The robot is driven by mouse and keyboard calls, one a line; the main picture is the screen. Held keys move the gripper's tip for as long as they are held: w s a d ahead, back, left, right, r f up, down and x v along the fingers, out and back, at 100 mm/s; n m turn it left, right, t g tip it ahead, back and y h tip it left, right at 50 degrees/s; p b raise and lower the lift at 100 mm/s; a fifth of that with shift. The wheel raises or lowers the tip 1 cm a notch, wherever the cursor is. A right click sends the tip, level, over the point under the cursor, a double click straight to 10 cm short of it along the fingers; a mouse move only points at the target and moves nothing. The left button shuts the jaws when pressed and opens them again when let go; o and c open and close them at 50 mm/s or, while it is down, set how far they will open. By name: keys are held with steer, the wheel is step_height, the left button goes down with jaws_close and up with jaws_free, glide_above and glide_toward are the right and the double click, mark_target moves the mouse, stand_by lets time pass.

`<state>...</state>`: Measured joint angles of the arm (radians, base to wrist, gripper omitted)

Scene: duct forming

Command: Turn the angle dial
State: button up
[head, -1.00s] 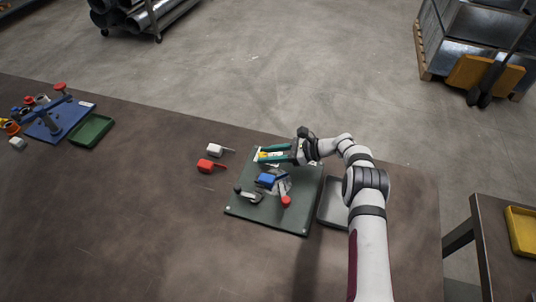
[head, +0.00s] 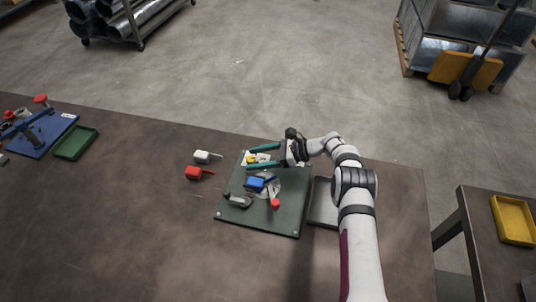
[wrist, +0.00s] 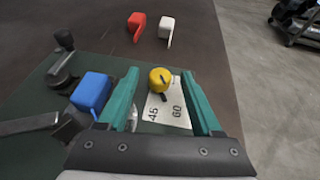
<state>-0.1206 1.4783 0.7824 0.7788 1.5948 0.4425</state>
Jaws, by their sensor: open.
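The angle dial is a yellow knob (wrist: 160,79) with a dark pointer, beside a white plate (wrist: 168,110) marked 45 and 60. It shows small in the head view (head: 252,160), near the far edge of the green board (head: 270,217). My gripper (head: 250,157) has two teal fingers spread apart. In the wrist view my gripper (wrist: 160,75) has one finger on each side of the knob, with a visible gap to each. I cannot tell how high the fingertips are relative to the knob.
A blue block (wrist: 91,92), a black-knobbed lever (wrist: 64,55) and a red-tipped handle (head: 275,204) stand on the board. Red (head: 194,173) and white (head: 203,156) handled pieces lie left of it. A grey tray (head: 323,205) sits right. The table's left middle is clear.

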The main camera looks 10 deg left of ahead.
steer(key=v, duration=1.5)
steer(key=shift+d, duration=0.15)
steer(key=shift+r, duration=0.15)
steer(key=shift+s+a+r+m+t+y, duration=0.2)
steer(key=shift+a+m+t+y, duration=0.1)
steer(key=shift+t, duration=0.1)
steer(key=s+m+t, duration=0.1)
steer(key=s+t, duration=0.1)
steer(key=s+m+t, duration=0.2)
steer(key=s, duration=0.1)
steer(key=shift+f+m+h, duration=0.2)
steer(key=shift+m+h, duration=0.1)
steer(key=shift+h, duration=0.1)
steer(key=shift+s+a+f, duration=0.2)
steer(key=shift+a, duration=0.05)
steer(key=x, duration=1.5)
steer(key=shift+w+f, duration=0.1)
steer(key=shift+w, duration=0.05)
jaws_close()
